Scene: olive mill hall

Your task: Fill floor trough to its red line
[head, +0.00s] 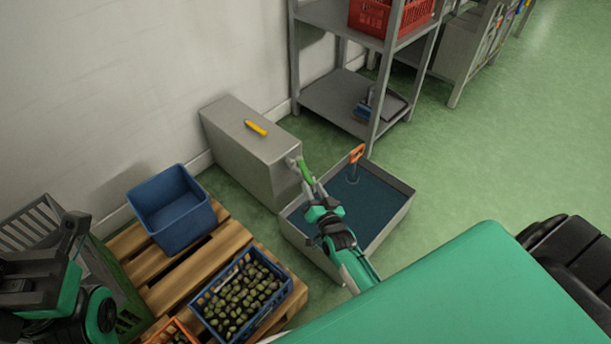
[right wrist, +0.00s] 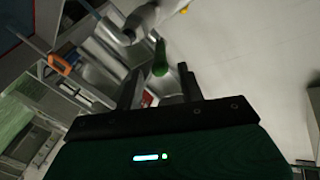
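The grey floor trough (head: 400,215) holds dark blue-green water. I cannot make out a red line on it. A tap (head: 292,161) with a green lever (head: 306,172) sticks out from the grey box (head: 245,150) over the trough's back left corner. The lever also shows in the right wrist view (right wrist: 160,58). My right gripper (head: 317,189) is over the trough, close to the lever. In the right wrist view its two fingers are apart, with the lever seen between their tips; contact is unclear. My left gripper (head: 76,226) is at the far left, its fingers unclear.
An orange-handled tool (head: 356,154) stands in the trough. A yellow tool (head: 256,128) lies on the grey box. A pallet (head: 150,262) carries a blue bin (head: 170,205) and an olive crate (head: 285,292). A shelf (head: 335,95) stands behind. Green floor is clear at right.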

